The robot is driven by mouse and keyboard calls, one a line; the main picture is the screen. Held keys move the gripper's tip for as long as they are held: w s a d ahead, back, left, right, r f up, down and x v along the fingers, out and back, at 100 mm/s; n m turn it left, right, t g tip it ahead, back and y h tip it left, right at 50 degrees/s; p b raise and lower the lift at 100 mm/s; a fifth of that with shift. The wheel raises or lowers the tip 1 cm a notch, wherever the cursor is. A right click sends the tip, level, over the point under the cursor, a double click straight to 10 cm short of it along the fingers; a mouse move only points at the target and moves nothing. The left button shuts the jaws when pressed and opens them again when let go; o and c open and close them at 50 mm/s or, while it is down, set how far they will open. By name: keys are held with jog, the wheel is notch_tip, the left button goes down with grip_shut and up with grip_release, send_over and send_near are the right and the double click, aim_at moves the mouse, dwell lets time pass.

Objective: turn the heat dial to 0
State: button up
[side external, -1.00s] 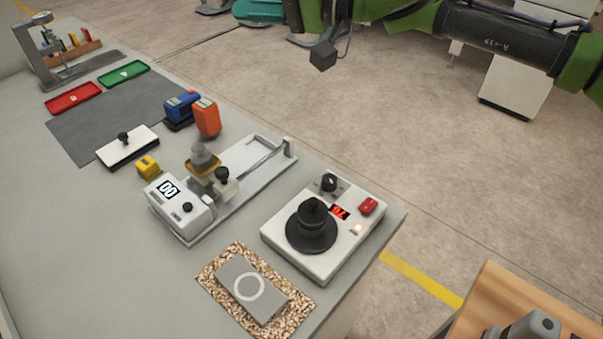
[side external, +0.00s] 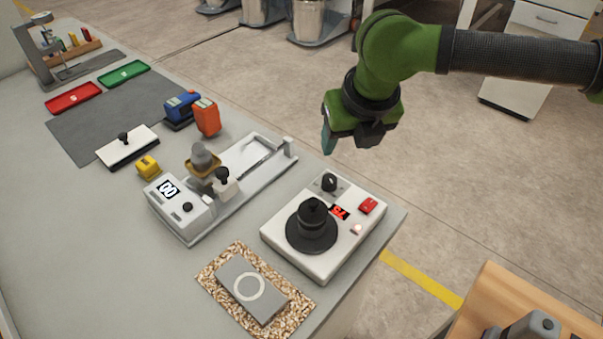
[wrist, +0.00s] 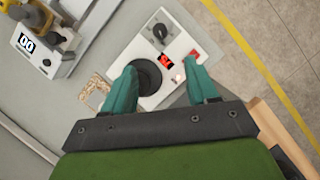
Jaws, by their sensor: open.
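The heat dial (side external: 329,182) is a black round knob with a pale mark, at the back corner of a white hot plate unit (side external: 279,241). It also shows in the wrist view (wrist: 160,31), beyond my fingertips. The unit carries a red display (side external: 340,212), a red switch (side external: 368,205) and a black round plate with a black knobbed weight (side external: 312,220). The display digits are too small to read surely. My gripper (side external: 328,148) is above and behind the dial, apart from it. In the wrist view its teal fingers (wrist: 160,75) are spread with nothing between them.
Left of the unit stands a roller coater (side external: 180,208) with a "00" display and a long bed. A grey block (side external: 250,287) lies on a speckled mat in front. The bench edge runs just right of the unit. The air above the unit is clear.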

aim_at(330, 179)
jog(key=x, duration=1.6)
jog(key=shift+w+f, duration=0.25)
jog(key=shift+f, duration=0.1)
jog(key=c, duration=1)
jog(key=shift+n, duration=0.3)
jog(key=n+y, duration=0.1)
jog(key=n, duration=0.1)
jog(key=n+g+y, duration=0.1)
jog(key=n, duration=0.2)
jog(key=shift+w+d, duration=0.1)
jog(key=shift+d, duration=0.05)
jog(key=n, duration=0.3)
jog(key=n+g+y, duration=0.1)
jog(key=n, duration=0.2)
jog(key=shift+g, duration=0.3)
